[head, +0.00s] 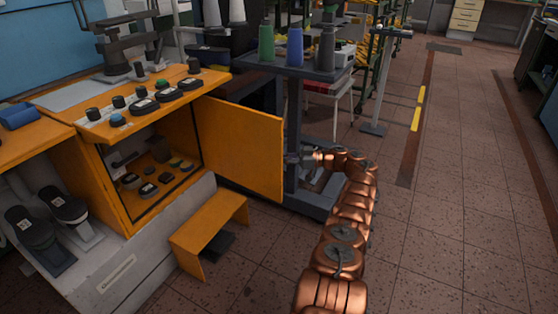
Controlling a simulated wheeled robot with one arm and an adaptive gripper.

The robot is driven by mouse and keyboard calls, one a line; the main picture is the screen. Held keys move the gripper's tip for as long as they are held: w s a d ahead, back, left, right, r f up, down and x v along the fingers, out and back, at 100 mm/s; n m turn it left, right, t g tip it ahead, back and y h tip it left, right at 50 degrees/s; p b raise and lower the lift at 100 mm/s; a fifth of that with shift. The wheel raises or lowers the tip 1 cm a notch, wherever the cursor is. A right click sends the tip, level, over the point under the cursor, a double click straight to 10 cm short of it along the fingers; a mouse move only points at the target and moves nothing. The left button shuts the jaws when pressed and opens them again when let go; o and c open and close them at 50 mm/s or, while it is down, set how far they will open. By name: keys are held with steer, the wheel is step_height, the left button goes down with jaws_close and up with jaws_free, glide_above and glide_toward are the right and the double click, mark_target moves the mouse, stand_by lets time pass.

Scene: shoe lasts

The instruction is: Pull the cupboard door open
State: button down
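The orange cupboard (120,222) stands at the left in the head view. Its door (240,145) is swung wide open to the right, and the inside shows. Several dark round and oval pieces (150,188) lie in the cupboard. My copper arm comes up from the bottom, and my gripper (294,159) is at its far end, just right of the door's outer edge. The gripper is small here, and its fingers are hard to make out. I cannot tell whether it touches the door.
A small orange step (210,222) stands in front of the cupboard. A dark rack (292,70) with green, blue and grey thread cones stands behind the door, close to my gripper. Black pedals (48,225) are at the left. The tiled floor (450,200) at the right is clear.

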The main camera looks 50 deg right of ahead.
steer(key=shift+d, duration=0.1)
steer(key=c, duration=1.3)
jaws_free()
steer(key=shift+s, duration=0.1)
steer(key=shift+c, duration=0.2)
steer(key=shift+o, duration=0.7)
steer(key=shift+r, duration=0.1)
